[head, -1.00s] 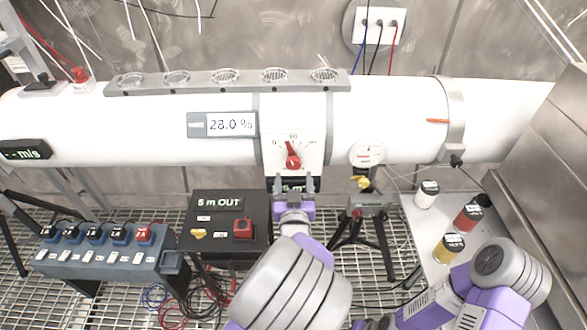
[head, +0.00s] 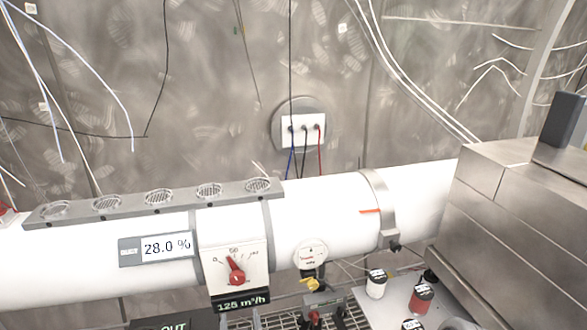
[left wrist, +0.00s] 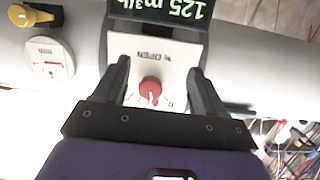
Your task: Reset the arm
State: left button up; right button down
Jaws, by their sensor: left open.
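My left gripper (left wrist: 160,72) shows in the left wrist view. Its two dark fingers are apart, one on each side of the red dial knob (left wrist: 150,88) on a white plate; I cannot tell whether they touch it. The knob also shows in the head view (head: 236,271), on the dial plate (head: 251,257) of the white pipe (head: 90,250), with no gripper visible around it. A display (head: 241,304) below the plate reads 125 m³/h. My arms are out of the head view, and my right gripper is not seen.
A panel (head: 167,246) on the pipe reads 28.0 %. A round gauge (head: 311,255) sits right of the dial. Jars, one white-labelled (head: 376,284) and one red (head: 421,298), stand on a shelf at lower right. Steel ducting (head: 500,230) blocks the right side.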

pick_arm(q)
jog(key=s+a+f+g+h, duration=0.15)
jog(key=s+f+g, duration=0.25)
jog(key=f, duration=0.7)
jog(key=s+f+g+h, duration=0.2)
jog(key=s+f+g, duration=0.25)
jog(key=f, duration=0.65)
jog(key=s+d+f+g+h, duration=0.2)
jog(key=s+d+f+g, duration=0.1)
jog(key=s, duration=0.3)
jog(key=s+d+f+g+h+p, duration=0.1)
jog(key=s+d+f+g+h, duration=0.2)
jog(key=s, duration=0.3)
jog(key=shift+s+f, duration=0.15)
jog(key=shift+f, duration=0.1)
dwell(1.4)
